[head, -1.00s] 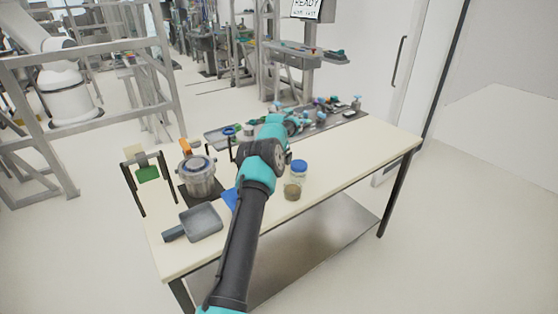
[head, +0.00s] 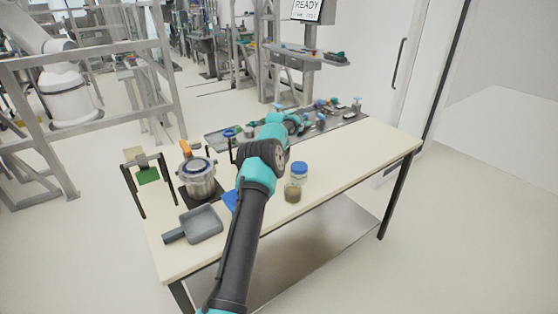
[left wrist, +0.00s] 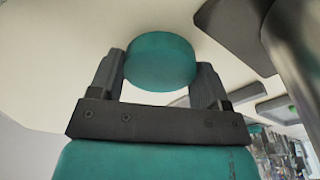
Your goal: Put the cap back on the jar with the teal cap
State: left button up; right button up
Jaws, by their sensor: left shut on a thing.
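In the left wrist view my left gripper (left wrist: 160,78) is shut on a round teal cap (left wrist: 160,60), with one finger on each side of it. In the head view my left arm reaches up over the table, and its wrist hides the fingers and the cap. A jar with a blue lid (head: 300,169) stands upright just right of my arm. A small brownish jar (head: 292,192) stands in front of it; whether it is open is too small to tell. My right gripper is not in view.
A metal pot (head: 199,182), a grey scoop (head: 200,225) and a small black stand (head: 148,175) occupy the left of the table (head: 345,165). Several small blue-handled items (head: 322,112) crowd the far edge. The table's right side is clear.

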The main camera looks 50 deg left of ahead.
pick_arm(q)
notch_tip(320, 180, up, 9)
jog(key=shift+f, duration=0.2)
dwell(0.6)
